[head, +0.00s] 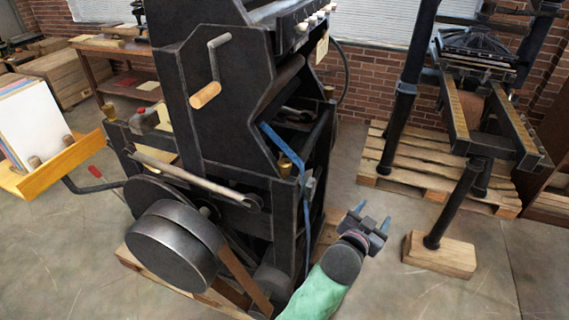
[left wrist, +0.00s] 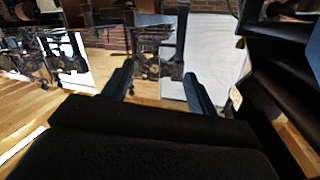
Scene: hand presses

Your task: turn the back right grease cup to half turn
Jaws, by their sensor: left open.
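The black hand press (head: 235,120) stands at the middle of the head view. Small brass grease cups show on it: one at the near right corner (head: 285,165), one farther back on the right (head: 328,92) and one at the left (head: 110,111). The one farther back on the right is small and partly cut off by the frame. My left gripper (head: 371,215) is open and empty, to the right of the press and apart from it. In the left wrist view its two fingers (left wrist: 157,88) are spread with nothing between them. My right gripper does not show.
A crank with a wooden handle (head: 206,94) sticks out from the press's near side. A large flywheel drum (head: 165,255) is below it. Another press stands at right on a wooden pallet (head: 420,165), its leg on a wooden block (head: 440,256). Open floor lies between.

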